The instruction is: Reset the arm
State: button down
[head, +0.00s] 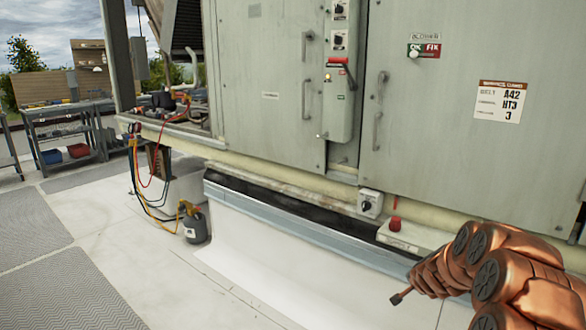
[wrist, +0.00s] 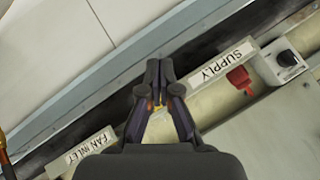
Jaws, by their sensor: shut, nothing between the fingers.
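My arm, copper coloured, reaches in from the lower right of the head view. My gripper (head: 398,298) is at its end, in front of the cooler cabinet's lower curb and apart from it. In the wrist view my gripper (wrist: 159,70) is shut and empty, its dark fingertips together. Behind it lie the dark ledge and the cream rail with a "SUPPLY" label (wrist: 222,62) and a "FAN INLET" label (wrist: 91,146). A red valve handle (wrist: 240,78) is to the right of the fingers.
The grey cabinet (head: 250,80) has a red-handled switch (head: 342,75), door handles and a small knob box (head: 370,203). Carts (head: 65,130) stand farther back. The pale floor in front is clear.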

jog(key=s+a+r+n+y+p, duration=0.2)
jog(key=s+a+r, duration=0.1)
jog(key=a+r, duration=0.3)
jog(key=s+a+r+n+y+p, duration=0.2)
jog(key=s+a+r, duration=0.1)
jog(key=a+r, duration=0.3)
jog(key=s+a+r+n+g+y+p, duration=0.1)
jog(key=s+a+r+n+g+p, duration=0.1)
jog(key=s+a+r, duration=0.4)
jog(key=s+a+r+n+g+p, duration=0.2)
jog(key=s+a, duration=0.3)
jog(key=s, duration=0.2)
jog(key=s+r+n+g+p, duration=0.1)
jog(key=s+r+g+p, duration=0.1)
jog(key=s, duration=0.9)
jog(key=s+d+r+n+g+h+p, duration=0.1)
jog(key=s+r+g+p, duration=0.1)
jog(key=s, duration=0.9)
jog(key=s+r+n+g+h+p, duration=0.1)
jog(key=s+r+p, duration=0.3)
jog(key=s, duration=0.7)
notch_tip(320, 180, up, 2)
jog(key=shift+d+r+n+g, duration=0.1)
jog(key=shift+d+n+g, duration=0.35)
jog(key=shift+g, duration=0.35)
jog(key=shift+d, duration=0.1)
